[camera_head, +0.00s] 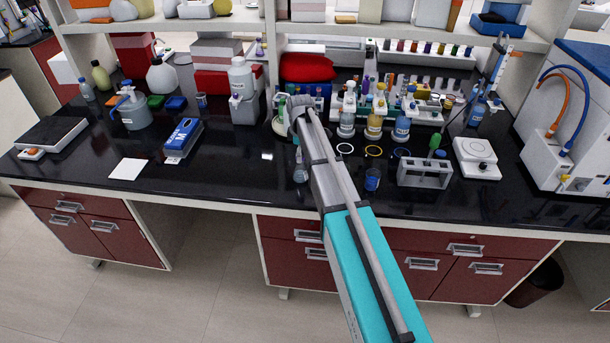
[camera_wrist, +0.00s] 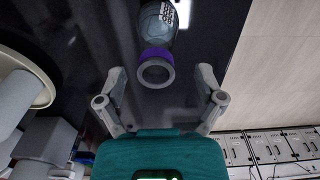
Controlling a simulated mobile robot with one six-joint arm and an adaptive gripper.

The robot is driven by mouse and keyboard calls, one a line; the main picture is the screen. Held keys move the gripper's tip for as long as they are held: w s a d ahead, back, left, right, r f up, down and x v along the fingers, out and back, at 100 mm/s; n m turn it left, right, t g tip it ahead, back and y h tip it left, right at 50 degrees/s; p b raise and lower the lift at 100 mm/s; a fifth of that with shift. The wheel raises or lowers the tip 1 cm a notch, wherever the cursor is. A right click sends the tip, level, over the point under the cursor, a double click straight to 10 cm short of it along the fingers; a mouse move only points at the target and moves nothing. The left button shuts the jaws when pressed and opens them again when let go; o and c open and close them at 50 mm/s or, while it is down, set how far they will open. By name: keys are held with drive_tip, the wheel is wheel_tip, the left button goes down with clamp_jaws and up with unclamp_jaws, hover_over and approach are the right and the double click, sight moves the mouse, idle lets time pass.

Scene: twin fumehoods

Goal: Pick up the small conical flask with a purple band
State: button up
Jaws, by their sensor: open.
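The small conical flask shows in the wrist view with a purple band (camera_wrist: 156,55) around its neck, a grey round mouth and a dark clear body with white print. Its mouth lies just beyond and between the fingertips of my gripper (camera_wrist: 162,78). The fingers are spread apart, with nothing between them and no visible contact. In the head view, a small flask (camera_head: 300,174) stands on the black bench beside my arm, near the front edge; its purple band is not clear there. My arm hides part of the gripper in that view.
A blue beaker (camera_head: 372,180) and a grey rack (camera_head: 425,173) stand to the right. Bottles with coloured labels (camera_head: 374,125) stand behind them. A white balance (camera_head: 476,158) is farther right. The bench (camera_head: 235,165) is clear left of the flask. The floor shows beyond the bench edge.

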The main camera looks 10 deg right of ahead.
sight(301, 167)
drive_tip(key=shift+f+b, duration=0.85)
drive_tip(key=shift+f, duration=0.35)
drive_tip(key=shift+c, duration=0.3)
clamp_jaws()
